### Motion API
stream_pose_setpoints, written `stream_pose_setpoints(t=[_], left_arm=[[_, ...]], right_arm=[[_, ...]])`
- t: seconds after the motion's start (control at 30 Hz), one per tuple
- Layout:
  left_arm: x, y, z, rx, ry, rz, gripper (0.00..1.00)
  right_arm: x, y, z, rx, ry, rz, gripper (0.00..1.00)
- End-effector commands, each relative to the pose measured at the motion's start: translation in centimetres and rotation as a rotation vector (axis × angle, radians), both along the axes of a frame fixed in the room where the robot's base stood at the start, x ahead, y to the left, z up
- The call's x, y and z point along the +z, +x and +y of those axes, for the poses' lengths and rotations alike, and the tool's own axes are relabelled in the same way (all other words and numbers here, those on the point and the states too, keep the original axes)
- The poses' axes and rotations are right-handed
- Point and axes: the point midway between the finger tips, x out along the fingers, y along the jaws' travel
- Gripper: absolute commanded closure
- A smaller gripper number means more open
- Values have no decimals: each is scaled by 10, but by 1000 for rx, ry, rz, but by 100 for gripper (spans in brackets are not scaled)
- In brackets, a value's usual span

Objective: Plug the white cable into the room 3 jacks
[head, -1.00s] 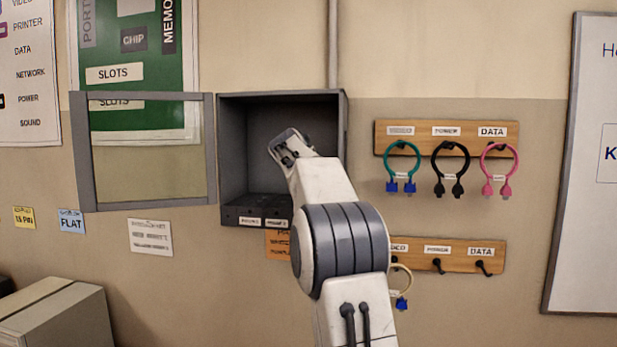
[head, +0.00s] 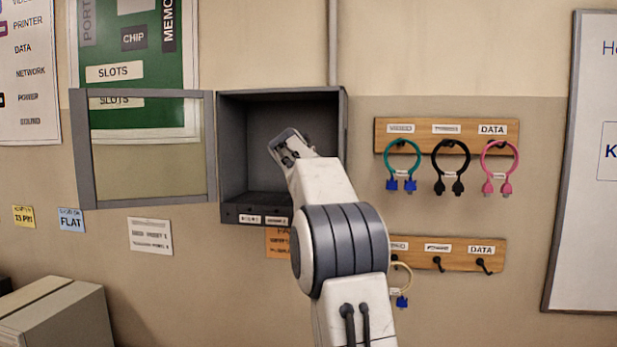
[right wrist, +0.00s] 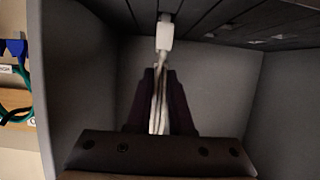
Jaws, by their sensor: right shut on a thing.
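My right gripper (head: 287,147) reaches into the open grey wall cabinet (head: 341,120). In the right wrist view, its dark fingers (right wrist: 160,85) are shut on the white cable (right wrist: 158,105). The cable's white plug (right wrist: 165,32) points to the top of that view, with its end at the dark slotted surface (right wrist: 225,22). I cannot tell whether it is seated in a jack. Small labels (head: 250,219) on the cabinet's front edge are too blurred to read. My left gripper is not in view.
The cabinet's glazed door (head: 150,205) stands open to the left. At right, teal (head: 402,146), black (head: 450,148) and pink (head: 499,147) cables hang on an upper rack. A cream cable with a blue plug (head: 402,301) hangs from the lower rack (head: 460,264), partly behind my arm.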

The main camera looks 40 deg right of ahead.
Motion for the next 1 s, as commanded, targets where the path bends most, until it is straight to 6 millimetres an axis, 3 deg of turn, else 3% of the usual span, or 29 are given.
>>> stream_pose_setpoints(t=[0.9,0.93,1.0], left_arm=[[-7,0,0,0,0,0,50],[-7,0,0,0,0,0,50],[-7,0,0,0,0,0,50]], right_arm=[[-5,0,0,0,-1,-1,100],[-5,0,0,0,-1,-1,73],[-5,0,0,0,-1,-1,46]])
